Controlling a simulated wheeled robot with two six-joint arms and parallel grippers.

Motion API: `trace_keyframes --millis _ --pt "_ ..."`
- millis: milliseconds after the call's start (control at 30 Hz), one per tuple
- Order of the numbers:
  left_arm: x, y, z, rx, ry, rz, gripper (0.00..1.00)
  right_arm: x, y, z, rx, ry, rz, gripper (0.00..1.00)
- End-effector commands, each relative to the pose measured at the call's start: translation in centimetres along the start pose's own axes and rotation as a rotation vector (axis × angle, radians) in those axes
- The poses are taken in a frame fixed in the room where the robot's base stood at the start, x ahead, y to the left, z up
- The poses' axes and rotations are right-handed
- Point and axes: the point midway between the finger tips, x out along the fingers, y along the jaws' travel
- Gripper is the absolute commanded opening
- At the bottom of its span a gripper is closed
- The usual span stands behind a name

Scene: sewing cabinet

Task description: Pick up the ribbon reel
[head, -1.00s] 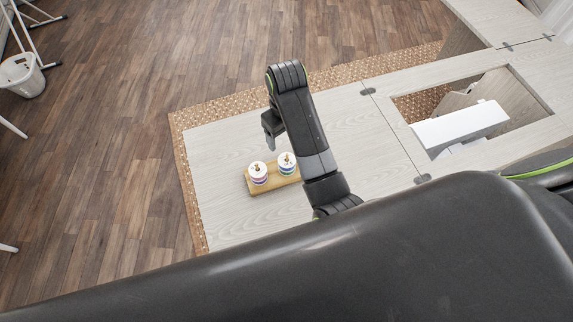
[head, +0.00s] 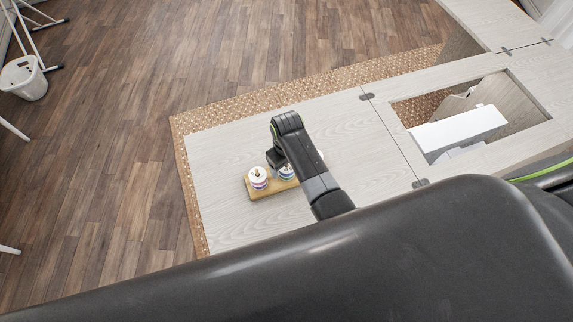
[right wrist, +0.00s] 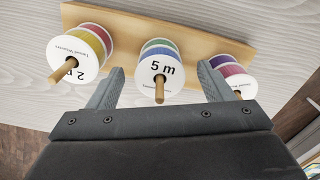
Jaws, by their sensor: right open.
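Several stacked ribbon reels stand on wooden pegs on a wooden board (head: 262,193), which also shows in the right wrist view (right wrist: 205,38). In that view, the middle reel, marked "5 m" (right wrist: 160,70), has green and blue bands. A yellow and red reel (right wrist: 82,50) is on the left and a purple and red one (right wrist: 236,80) on the right. My right gripper (right wrist: 161,86) is open, its fingers on either side of the middle reel, with nothing visibly gripped. In the head view, my right gripper (head: 276,160) partly hides the middle reel (head: 287,172). My left gripper is out of view.
The board stands on a pale wooden cabinet top (head: 225,150) with clear room around it. To the right is an opening with a white machine (head: 458,130) in it. A woven rug (head: 225,110) and wooden floor lie beyond; a white basket (head: 24,78) is far left.

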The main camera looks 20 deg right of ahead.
Motion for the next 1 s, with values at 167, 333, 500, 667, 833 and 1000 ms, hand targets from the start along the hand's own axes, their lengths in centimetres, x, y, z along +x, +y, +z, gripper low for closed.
trace_keyframes --millis 167,333,500,667,833,1000 --pt "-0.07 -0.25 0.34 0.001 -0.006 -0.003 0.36 0.80 0.02 0.01 0.000 0.000 0.000 0.74" --pt "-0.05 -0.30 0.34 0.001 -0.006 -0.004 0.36 0.82 0.02 0.00 0.000 0.001 0.000 0.74" --pt "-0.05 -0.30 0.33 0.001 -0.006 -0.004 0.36 0.80 0.02 0.00 0.000 0.001 0.000 0.54" --pt "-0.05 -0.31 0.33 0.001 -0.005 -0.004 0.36 0.79 0.02 0.00 0.000 0.001 0.000 0.33" --pt "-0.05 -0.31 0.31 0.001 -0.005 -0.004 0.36 0.78 0.02 0.00 0.000 0.001 0.000 0.26" --pt "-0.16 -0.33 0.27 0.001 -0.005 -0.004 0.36 0.68 0.02 -0.01 0.000 0.001 0.000 0.26"
